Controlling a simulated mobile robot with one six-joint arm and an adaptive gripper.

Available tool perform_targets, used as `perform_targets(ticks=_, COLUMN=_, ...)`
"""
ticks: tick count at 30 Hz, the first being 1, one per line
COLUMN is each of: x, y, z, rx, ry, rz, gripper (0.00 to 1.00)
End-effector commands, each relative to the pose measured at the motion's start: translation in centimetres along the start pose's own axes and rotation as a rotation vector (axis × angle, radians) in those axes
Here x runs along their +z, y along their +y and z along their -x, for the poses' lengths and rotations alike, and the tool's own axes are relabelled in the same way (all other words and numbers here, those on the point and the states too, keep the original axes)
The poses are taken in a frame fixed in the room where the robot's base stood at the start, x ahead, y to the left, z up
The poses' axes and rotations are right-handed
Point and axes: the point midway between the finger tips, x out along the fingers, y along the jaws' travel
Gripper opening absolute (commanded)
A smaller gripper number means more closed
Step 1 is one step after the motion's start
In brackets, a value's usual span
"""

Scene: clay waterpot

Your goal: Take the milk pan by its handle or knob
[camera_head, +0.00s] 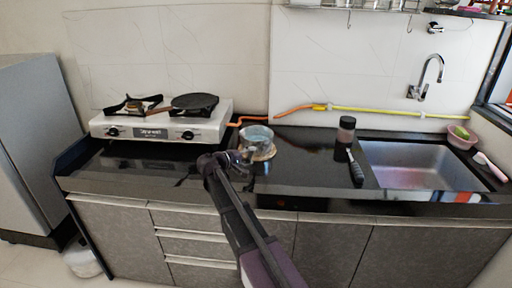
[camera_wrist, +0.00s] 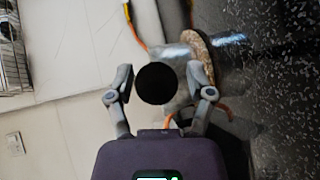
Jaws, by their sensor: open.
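The milk pan (camera_head: 257,137) is a small shiny metal pan. It stands on a round brown mat (camera_head: 264,155) on the black counter, right of the stove. My gripper (camera_head: 238,161) is at the pan's near left side, low over the counter. In the wrist view, which is turned sideways, the open fingers of my gripper (camera_wrist: 160,78) stand either side of a round black shape (camera_wrist: 155,84), which looks like the pan's handle seen end-on. The metal pan (camera_wrist: 182,55) and the mat (camera_wrist: 200,48) show behind it. I cannot tell whether either finger touches the handle.
A white two-burner stove (camera_head: 160,125) with a dark flat pan (camera_head: 194,102) is at the left. An orange hose (camera_head: 295,110) runs along the wall behind. A dark jar (camera_head: 346,130), a black-handled tool (camera_head: 355,168) and a sink (camera_head: 420,165) are right. Counter between is clear.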

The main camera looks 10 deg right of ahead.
Motion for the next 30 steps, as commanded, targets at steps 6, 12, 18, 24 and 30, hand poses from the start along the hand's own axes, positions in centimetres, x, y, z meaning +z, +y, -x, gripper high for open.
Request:
perform_targets(ticks=6, x=0.01, y=0.00, z=0.02, rx=0.000, ry=0.000, rz=0.000, gripper=0.69)
perform_targets(ticks=12, x=0.01, y=0.00, z=0.03, rx=0.000, ry=0.000, rz=0.000, gripper=0.42)
perform_targets(ticks=18, x=0.00, y=0.00, z=0.03, rx=0.000, ry=0.000, rz=0.000, gripper=0.00)
perform_targets(ticks=24, x=-0.01, y=0.04, z=0.03, rx=0.002, ry=0.000, rz=-0.001, gripper=0.00)
perform_targets(ticks=30, x=-0.01, y=0.14, z=0.07, rx=0.001, ry=0.000, rz=-0.001, gripper=0.00)
